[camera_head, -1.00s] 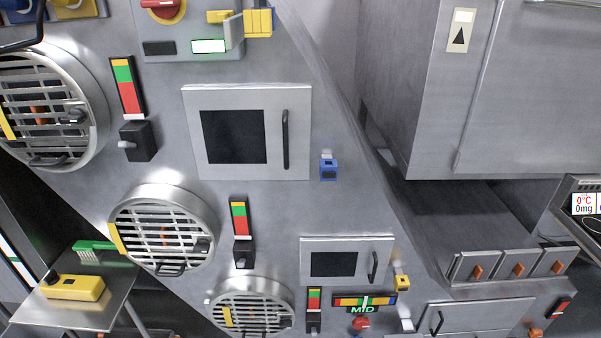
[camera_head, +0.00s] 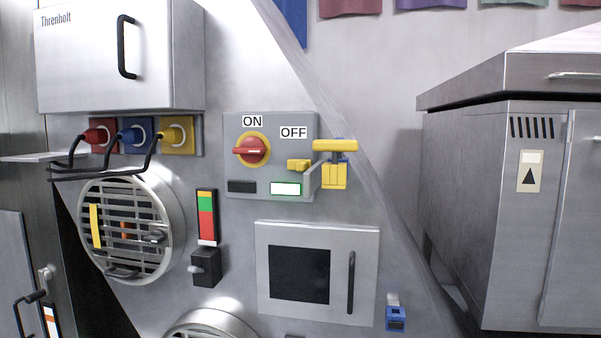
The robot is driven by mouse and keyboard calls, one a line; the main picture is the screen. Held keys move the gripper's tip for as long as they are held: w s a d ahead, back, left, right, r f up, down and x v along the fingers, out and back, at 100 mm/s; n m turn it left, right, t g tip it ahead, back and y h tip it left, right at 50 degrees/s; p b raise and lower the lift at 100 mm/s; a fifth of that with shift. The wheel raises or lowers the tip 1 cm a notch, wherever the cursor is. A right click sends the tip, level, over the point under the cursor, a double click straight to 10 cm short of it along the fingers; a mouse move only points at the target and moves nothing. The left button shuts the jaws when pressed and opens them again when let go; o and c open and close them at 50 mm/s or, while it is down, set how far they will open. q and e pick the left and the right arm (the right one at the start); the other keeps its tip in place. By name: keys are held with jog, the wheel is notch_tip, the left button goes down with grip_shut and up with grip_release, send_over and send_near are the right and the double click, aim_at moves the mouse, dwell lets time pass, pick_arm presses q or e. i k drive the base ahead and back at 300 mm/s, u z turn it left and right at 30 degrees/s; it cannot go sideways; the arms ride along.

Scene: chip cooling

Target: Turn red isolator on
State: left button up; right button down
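The red isolator (camera_head: 251,150) is a red rotary handle on a round yellow plate, set on a grey panel (camera_head: 240,119) on the machine's face. The handle lies roughly horizontal. An ON label (camera_head: 252,121) is above it and an OFF label (camera_head: 293,132) is to its upper right. A yellow latch piece (camera_head: 299,165) and a yellow padlock-like block with a bar (camera_head: 335,172) sit at the panel's right edge. A lit greenish-white indicator (camera_head: 286,189) and a dark window (camera_head: 242,187) are below the handle. Neither gripper is in view.
Red, blue and yellow plugs (camera_head: 136,136) with black cables are left of the panel. Below are a round grille (camera_head: 124,230), a red-green gauge (camera_head: 207,217) and a small door (camera_head: 318,232) with a black handle. A grey cabinet (camera_head: 480,200) stands at right. Nothing blocks the panel's front.

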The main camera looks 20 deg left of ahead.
aim_at(252, 149)
jog(key=k, duration=0.5)
jog(key=u, duration=1.95)
jog(key=i, duration=0.85)
jog(key=z, duration=1.7)
